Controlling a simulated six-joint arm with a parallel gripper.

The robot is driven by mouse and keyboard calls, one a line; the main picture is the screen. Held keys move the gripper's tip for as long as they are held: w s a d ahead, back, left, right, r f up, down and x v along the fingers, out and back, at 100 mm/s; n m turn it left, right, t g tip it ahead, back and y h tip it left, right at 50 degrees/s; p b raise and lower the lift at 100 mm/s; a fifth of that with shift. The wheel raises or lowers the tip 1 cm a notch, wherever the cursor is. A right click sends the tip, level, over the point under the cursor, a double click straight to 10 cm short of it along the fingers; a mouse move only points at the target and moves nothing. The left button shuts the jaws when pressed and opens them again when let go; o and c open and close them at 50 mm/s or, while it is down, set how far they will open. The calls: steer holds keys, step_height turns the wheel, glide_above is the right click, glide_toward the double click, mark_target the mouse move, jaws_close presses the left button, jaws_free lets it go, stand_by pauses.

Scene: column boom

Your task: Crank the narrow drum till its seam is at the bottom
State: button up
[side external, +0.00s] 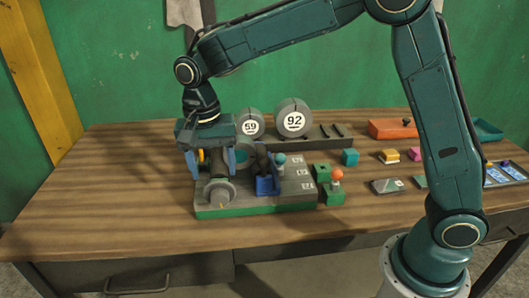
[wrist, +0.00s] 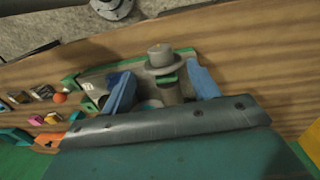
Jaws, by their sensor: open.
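A fixture with a grey top and green edge (side external: 255,208) sits at the table's front left. A grey, round-flanged drum (side external: 218,191) stands at its front left, with a small yellow mark low on its face. I cannot tell whether that mark is the seam, nor make out a crank handle. In the wrist view the grey flanged part (wrist: 160,58) lies between the blue fingers. My gripper (side external: 217,166) is open over the fixture, its fingers apart on either side of the grey part (wrist: 163,88). My gripper hides much of the fixture behind the flange.
Grey discs marked 59 (side external: 250,123) and 92 (side external: 293,118) stand behind. A blue bracket (side external: 267,185) and a teal knob (side external: 280,159) are right of my gripper. An orange-knobbed green block (side external: 335,188) and small blocks lie further right. The table's left side is clear.

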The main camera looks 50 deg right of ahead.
step_height(320, 180, up, 6)
steer(key=s+d+r+n+t, duration=0.2)
steer(key=s+d+n, duration=0.4)
steer(key=s, duration=0.3)
steer(key=s+d+r+n+t, duration=0.2)
steer(key=s+d+n, duration=0.4)
steer(key=s+n, duration=0.3)
steer(key=shift+s+r+n+t+y, duration=0.3)
steer(key=shift+s+r+t+y, duration=0.1)
steer(key=shift+s+r, duration=0.2)
stand_by(0.5)
stand_by(0.3)
steer(key=w+a+f+n+g, duration=0.2)
steer(key=w+a+n, duration=0.3)
steer(key=w+n, duration=0.4)
steer(key=w+a+f+n+g, duration=0.2)
steer(key=w+a+n, duration=0.4)
steer(key=w+n, duration=0.4)
steer(key=shift+f+n, duration=0.7)
steer(key=shift+f, duration=0.1)
